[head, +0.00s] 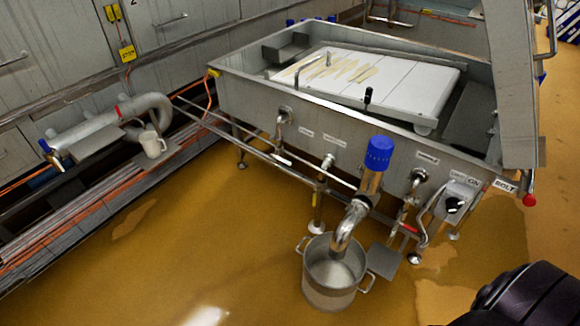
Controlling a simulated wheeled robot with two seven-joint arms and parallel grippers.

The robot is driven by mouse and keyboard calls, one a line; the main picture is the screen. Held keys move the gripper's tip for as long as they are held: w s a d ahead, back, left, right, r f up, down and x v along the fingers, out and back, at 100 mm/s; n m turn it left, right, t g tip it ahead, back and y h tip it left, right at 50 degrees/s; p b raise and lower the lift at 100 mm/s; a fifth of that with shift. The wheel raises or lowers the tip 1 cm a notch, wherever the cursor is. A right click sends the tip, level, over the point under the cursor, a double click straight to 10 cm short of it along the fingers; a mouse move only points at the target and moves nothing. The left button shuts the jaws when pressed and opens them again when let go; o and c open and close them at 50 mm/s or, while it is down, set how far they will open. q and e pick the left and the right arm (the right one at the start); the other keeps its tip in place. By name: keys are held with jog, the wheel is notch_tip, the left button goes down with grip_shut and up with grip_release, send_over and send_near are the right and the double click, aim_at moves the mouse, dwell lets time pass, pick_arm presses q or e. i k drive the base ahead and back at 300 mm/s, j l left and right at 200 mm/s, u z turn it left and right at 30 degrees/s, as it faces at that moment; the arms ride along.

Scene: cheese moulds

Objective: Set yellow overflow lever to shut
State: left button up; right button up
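I cannot make out a clearly yellow lever. A steel vat (248,105) stands across the middle, with several pipe fittings and small labels on its front side. A small yellow mark (319,178) shows low on a post under the vat front; it is too small to tell what it is. A black upright handle (368,96) stands at the vat's front rim. A dark rounded part of my own arm shows at the bottom right. Neither gripper is in view.
A blue-capped steel pipe (368,185) bends down into a two-handled pot (332,285) on the wet yellow-brown floor (180,250). A control box with a black knob (455,204) is at the right. A white jug (151,145) stands at the left by pipes. The floor front left is clear.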

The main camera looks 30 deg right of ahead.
aim_at(315, 190)
jog(key=i+z, duration=0.15)
jog(key=i, duration=0.35)
jog(key=i+j+z, duration=0.15)
jog(key=i, duration=0.3)
jog(key=i+j+z, duration=0.15)
jog(key=i, duration=0.35)
jog(key=i+j+z, duration=0.15)
jog(key=i, duration=0.3)
jog(key=j, duration=0.1)
